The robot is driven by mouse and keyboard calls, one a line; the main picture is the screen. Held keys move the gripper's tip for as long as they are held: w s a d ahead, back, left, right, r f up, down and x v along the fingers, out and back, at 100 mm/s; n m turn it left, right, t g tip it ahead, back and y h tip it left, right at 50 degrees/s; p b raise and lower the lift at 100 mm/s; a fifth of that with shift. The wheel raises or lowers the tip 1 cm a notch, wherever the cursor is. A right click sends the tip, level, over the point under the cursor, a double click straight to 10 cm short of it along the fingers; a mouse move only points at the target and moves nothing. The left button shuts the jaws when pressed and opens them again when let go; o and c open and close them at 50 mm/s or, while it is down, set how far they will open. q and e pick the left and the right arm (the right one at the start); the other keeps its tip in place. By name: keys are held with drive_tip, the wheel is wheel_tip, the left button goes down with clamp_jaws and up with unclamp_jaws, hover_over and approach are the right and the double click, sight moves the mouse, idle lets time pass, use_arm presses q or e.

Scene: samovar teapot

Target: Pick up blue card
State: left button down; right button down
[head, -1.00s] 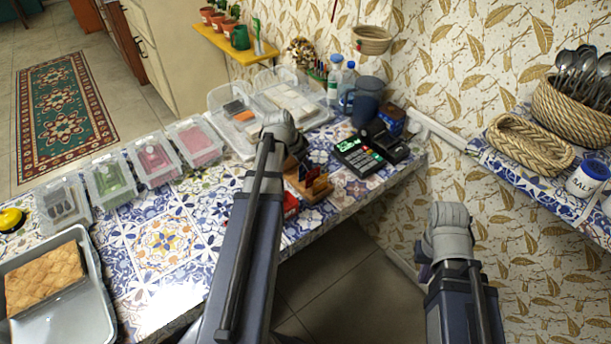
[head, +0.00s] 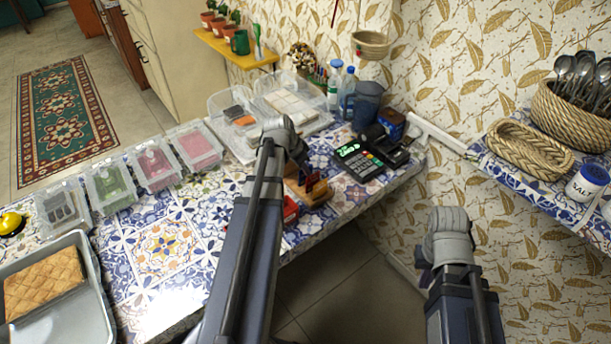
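A wooden holder (head: 318,196) stands on the tiled counter, with small dark red and dark upright pieces in it. I cannot clearly tell a blue card among them at this size. My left gripper (head: 297,158) hangs just above and left of the holder, at the end of the arm that crosses the counter. Its fingers are small, dark and partly hidden by the wrist, so its opening is unclear. My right gripper (head: 426,272) is low, in front of the counter and away from it. It is mostly hidden behind its own wrist.
A card terminal (head: 360,158) sits right of the holder, and a red box (head: 291,209) lies left of it. A blue pitcher (head: 368,100), bottles (head: 347,94) and a blue box (head: 391,124) stand behind. Clear bins (head: 109,184) line the counter's left; a tray (head: 95,290) is at front left.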

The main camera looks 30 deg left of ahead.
use_arm(q)
drive_tip(key=shift+r, duration=0.1)
wheel_tip(320, 180, up, 10)
drive_tip(key=p, duration=1)
wheel_tip(320, 180, up, 5)
drive_tip(key=p, duration=0.5)
